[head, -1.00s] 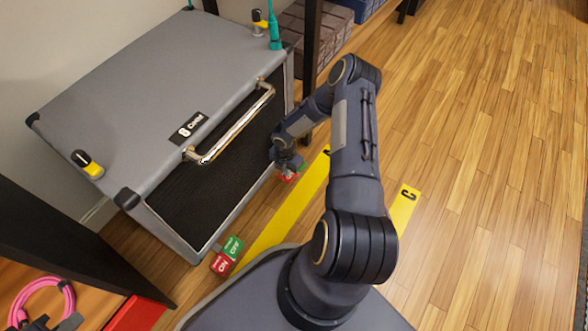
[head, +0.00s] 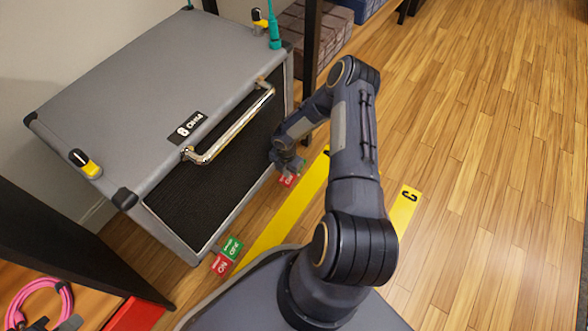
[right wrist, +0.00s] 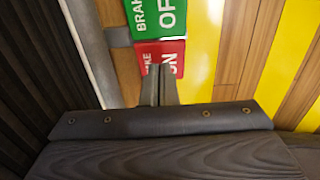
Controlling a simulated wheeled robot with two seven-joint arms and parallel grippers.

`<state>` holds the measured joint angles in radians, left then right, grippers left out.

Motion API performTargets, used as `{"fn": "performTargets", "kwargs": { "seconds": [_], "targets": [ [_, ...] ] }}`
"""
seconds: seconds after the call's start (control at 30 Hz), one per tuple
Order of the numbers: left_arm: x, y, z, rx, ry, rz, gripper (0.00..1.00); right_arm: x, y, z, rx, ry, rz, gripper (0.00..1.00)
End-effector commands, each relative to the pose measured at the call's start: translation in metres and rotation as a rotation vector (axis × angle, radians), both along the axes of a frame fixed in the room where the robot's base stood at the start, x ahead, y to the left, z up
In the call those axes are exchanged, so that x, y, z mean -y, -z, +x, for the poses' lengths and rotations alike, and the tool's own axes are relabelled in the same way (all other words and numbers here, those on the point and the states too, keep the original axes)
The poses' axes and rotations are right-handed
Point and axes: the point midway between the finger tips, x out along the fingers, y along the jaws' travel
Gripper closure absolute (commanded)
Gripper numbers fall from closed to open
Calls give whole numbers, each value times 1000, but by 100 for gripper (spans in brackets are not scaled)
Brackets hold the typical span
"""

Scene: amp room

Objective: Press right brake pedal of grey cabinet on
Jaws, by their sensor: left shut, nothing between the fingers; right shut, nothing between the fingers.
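The grey cabinet (head: 120,90) stands at the left of the head view, with a metal handle and a dark front. Its right brake pedal (head: 287,180) is low at the front right corner, partly hidden by my gripper. In the right wrist view the pedal has a green OFF part (right wrist: 158,18) and a red ON part (right wrist: 165,55). My right gripper (right wrist: 160,72) is shut and empty, its fingertips over the lower edge of the red ON part; contact is unclear. It also shows in the head view (head: 289,165). My left gripper is not in view.
The left brake pedal (head: 227,254), also red and green, sits at the cabinet's front left corner. Yellow tape (head: 290,210) marks the wood floor in front. A dark post (head: 312,50) stands beside the cabinet. The floor at the right is free.

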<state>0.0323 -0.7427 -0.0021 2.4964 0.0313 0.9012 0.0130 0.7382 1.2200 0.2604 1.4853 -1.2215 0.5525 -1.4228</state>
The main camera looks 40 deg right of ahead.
Motion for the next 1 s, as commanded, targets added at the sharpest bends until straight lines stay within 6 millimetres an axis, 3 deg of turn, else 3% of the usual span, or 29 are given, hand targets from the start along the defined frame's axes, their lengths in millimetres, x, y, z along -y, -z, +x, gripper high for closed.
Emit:
{"fn": "performTargets", "kwargs": {
  "seconds": [0.73, 1.0],
  "targets": [
    [0, -42, 0, 0, 0, 0, 100, 0, -63, 0, 0, -1, 0, 100],
    [0, -43, 0, 0, 0, 0, 100, 0, -66, 0, 0, 0, 0, 100]
  ]
}}
